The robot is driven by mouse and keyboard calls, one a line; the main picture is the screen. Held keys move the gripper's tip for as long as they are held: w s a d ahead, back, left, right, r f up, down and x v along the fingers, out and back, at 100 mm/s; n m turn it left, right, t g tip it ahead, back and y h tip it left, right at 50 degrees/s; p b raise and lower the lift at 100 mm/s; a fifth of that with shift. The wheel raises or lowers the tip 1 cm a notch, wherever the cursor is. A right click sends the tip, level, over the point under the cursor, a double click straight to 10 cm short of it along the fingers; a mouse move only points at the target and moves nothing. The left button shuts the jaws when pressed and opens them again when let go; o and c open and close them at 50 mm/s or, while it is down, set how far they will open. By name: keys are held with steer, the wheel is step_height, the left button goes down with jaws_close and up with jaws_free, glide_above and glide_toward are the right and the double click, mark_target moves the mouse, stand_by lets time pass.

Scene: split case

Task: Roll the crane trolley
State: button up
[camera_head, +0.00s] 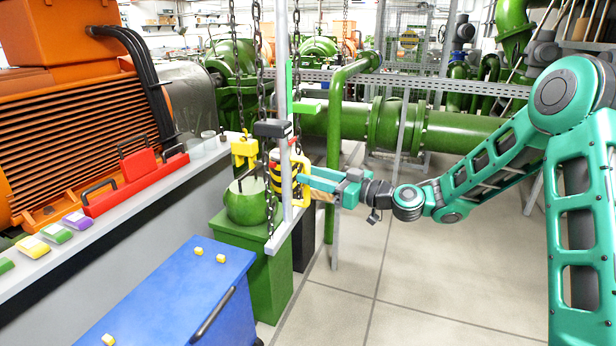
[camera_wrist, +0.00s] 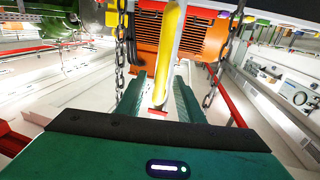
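A yellow handle (camera_head: 305,167) hangs upright beside a grey vertical post, next to a yellow-and-black striped block (camera_head: 275,171). My gripper (camera_head: 308,184) reaches in from the right at the handle. In the wrist view, the yellow bar of the handle (camera_wrist: 171,45) runs between my two fingers (camera_wrist: 160,84), with some gap showing beside it; firm contact cannot be seen. A yellow hook block (camera_head: 244,149) hangs on chains (camera_head: 257,60) left of the post. The crane trolley itself cannot be made out; the chains' upper ends are out of view.
A green pump casing (camera_head: 245,203) stands below the hook on a green pedestal. A blue cart (camera_head: 175,300) is in front. A ledge with a red tray (camera_head: 135,185) and an orange motor (camera_head: 70,130) are left. Open floor (camera_head: 430,275) lies right.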

steer(key=shift+x, duration=1)
